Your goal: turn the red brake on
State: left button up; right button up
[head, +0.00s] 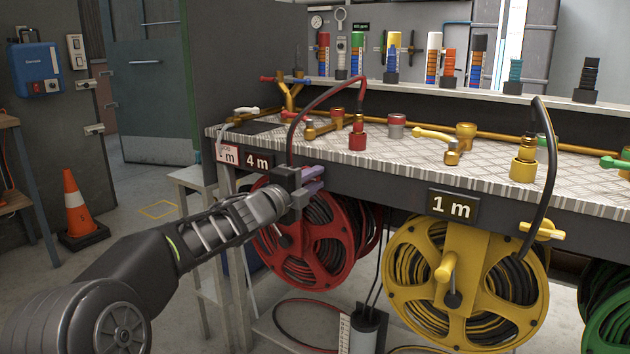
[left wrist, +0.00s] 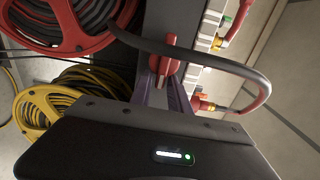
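My left gripper (head: 317,179) is at the table's front edge, just above the red hose reel (head: 300,262) and below the 4 m sign. Its two purple fingers are apart. In the left wrist view, the red brake handle (left wrist: 170,55) is ahead of the left gripper (left wrist: 163,88), in line with the gap between the fingers. I cannot tell whether the fingers touch it. The gripper hides the brake in the head view. The red reel (left wrist: 75,25) also shows at the upper left of the wrist view. My right gripper is not in view.
A black hose (left wrist: 215,62) arches close to the fingers and red handle. The yellow reel (head: 400,285) with its yellow brake (head: 541,231) is to the right. The metal-topped table (head: 385,160) carries valves and couplings. A cone (head: 80,205) stands on the floor at left.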

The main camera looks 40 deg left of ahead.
pick_arm(q)
jog(key=shift+o, duration=1.3)
jog(key=shift+s+a+f, duration=0.1)
jog(key=shift+a, duration=0.3)
jog(key=shift+d, duration=0.1)
jog(key=s+p, duration=0.1)
jog(key=s, duration=0.6)
jog(key=shift+s, duration=0.4)
jog(key=shift+d, duration=0.1)
